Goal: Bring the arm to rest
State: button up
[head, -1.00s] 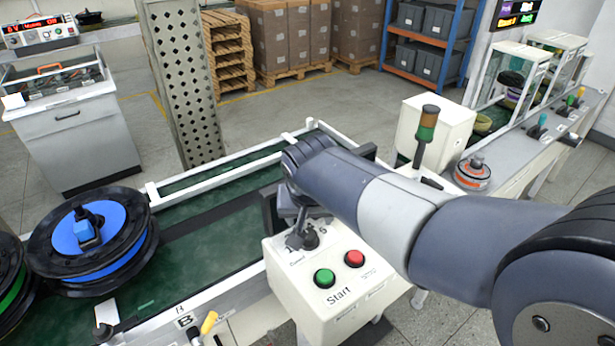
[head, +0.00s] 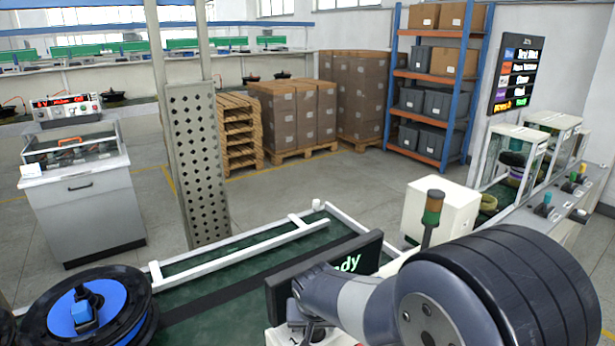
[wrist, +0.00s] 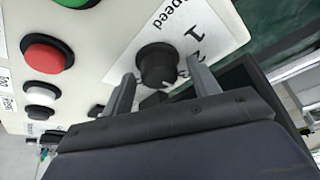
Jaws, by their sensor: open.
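My arm (head: 460,285) reaches from the lower right over the conveyor in the head view. My gripper (wrist: 157,85) shows in the wrist view, with its two fingers apart. A black speed knob (wrist: 157,66) on a white control panel (wrist: 110,35) shows between and just beyond the fingertips; I cannot tell whether they touch it. In the head view the gripper is mostly hidden at the bottom edge. A dark display (head: 345,264) with green letters ending in "dy" stands behind my arm.
A blue-and-black hub motor (head: 85,312) lies on the green conveyor (head: 200,318) at lower left. A grey cabinet (head: 85,215) stands at left.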

dwell(0.3)
jog(key=v, duration=1)
jog(key=x, duration=1)
jog(key=shift+f, duration=0.1)
jog(key=shift+r+p, duration=0.25)
jog(key=shift+p, duration=0.15)
jog(key=shift+f+n+y+p, duration=0.1)
jog(key=shift+n+y+p, duration=0.6)
jog(key=shift+n, duration=0.8)
jog(key=shift+w+d+f+n+g+y+b, duration=0.1)
jog(key=shift+n+g+y+b, duration=0.25)
jog(key=shift+n, duration=0.9)
jog(key=shift+n+g+y+b, duration=0.15)
jog(key=shift+n+y+b, duration=0.25)
jog(key=shift+n, duration=0.85)
jog(key=v, duration=1)
jog(key=shift+r, duration=0.3)
